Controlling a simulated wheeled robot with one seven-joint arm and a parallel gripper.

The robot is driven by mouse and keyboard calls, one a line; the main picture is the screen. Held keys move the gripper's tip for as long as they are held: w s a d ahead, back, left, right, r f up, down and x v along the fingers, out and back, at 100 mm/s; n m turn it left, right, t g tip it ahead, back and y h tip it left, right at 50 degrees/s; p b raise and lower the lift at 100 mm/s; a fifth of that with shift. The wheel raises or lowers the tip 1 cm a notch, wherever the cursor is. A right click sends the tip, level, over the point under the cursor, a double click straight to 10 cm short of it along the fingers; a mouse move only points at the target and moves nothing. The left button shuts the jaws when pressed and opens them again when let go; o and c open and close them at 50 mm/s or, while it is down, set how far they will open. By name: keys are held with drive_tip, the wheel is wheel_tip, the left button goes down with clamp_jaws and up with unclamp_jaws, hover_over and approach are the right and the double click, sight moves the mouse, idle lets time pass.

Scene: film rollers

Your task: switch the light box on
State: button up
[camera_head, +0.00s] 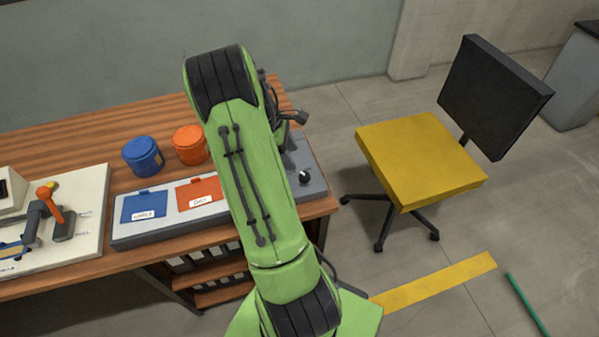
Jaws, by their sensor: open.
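A long grey box with a pale top, which looks like the light box (180,224), lies along the table's front edge. A blue panel (144,206) and an orange panel (199,191) with white labels lie on its top. A dark round knob (305,177) with a light mark sits at its right end, just right of my green arm. Whether the box is lit cannot be told. My arm crosses in front of its middle-right part and hides it there. My gripper is hidden behind the arm; only dark cable-like parts show beside it.
Blue (143,156) and orange (189,145) lidded pots stand behind the box on the wooden table (60,138). A pale board (92,222) with an orange-knobbed lever (52,205) is at left. A yellow chair (420,158) stands right on open floor.

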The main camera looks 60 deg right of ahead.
sight(303, 174)
drive_tip(key=b+x, duration=0.2)
drive_tip(key=x, duration=0.7)
drive_tip(key=shift+f, duration=0.1)
drive_tip(key=c, duration=1)
